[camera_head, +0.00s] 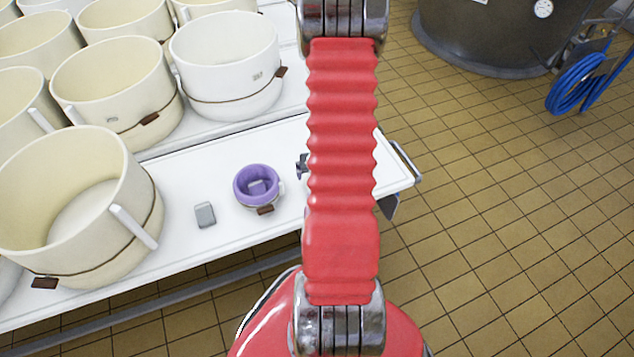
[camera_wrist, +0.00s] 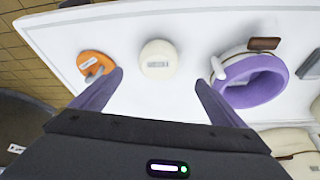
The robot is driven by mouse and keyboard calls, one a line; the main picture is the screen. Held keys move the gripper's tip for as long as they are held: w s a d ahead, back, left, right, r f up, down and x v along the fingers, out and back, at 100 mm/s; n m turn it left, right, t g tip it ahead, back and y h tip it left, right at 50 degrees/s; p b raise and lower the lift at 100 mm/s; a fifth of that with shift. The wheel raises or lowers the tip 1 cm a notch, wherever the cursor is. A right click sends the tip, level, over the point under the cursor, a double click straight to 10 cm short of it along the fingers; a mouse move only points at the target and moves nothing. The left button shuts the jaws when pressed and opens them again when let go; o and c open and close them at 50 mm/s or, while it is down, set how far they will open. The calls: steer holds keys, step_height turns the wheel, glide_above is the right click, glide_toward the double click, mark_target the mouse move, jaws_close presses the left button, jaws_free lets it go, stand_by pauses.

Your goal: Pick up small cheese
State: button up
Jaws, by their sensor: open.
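A small round cream piece with a grey label, which looks like the small cheese (camera_wrist: 158,60), lies on the white table in the wrist view. It sits between and slightly beyond the fingertips of my gripper (camera_wrist: 159,78). The fingers are spread apart with nothing between them, and they do not appear to touch the piece. In the head view my red arm hides this piece and most of the gripper.
A purple-lined small pot (camera_wrist: 252,85) stands close to the right finger; it also shows in the head view (camera_head: 257,185). An orange piece (camera_wrist: 97,65) lies by the left finger. A grey block (camera_head: 205,214) and large cream vats (camera_head: 85,240) stand on the table (camera_head: 185,175).

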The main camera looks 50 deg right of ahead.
steer(key=shift+x, duration=3.7)
steer(key=shift+d+x, duration=0.1)
steer(key=shift+x, duration=1.2)
steer(key=shift+d+x, duration=0.15)
steer(key=shift+x, duration=1.15)
steer(key=shift+w+r, duration=0.15)
steer(key=shift+w, duration=0.05)
steer(key=shift+c, duration=0.4)
steer(key=c, duration=1.4)
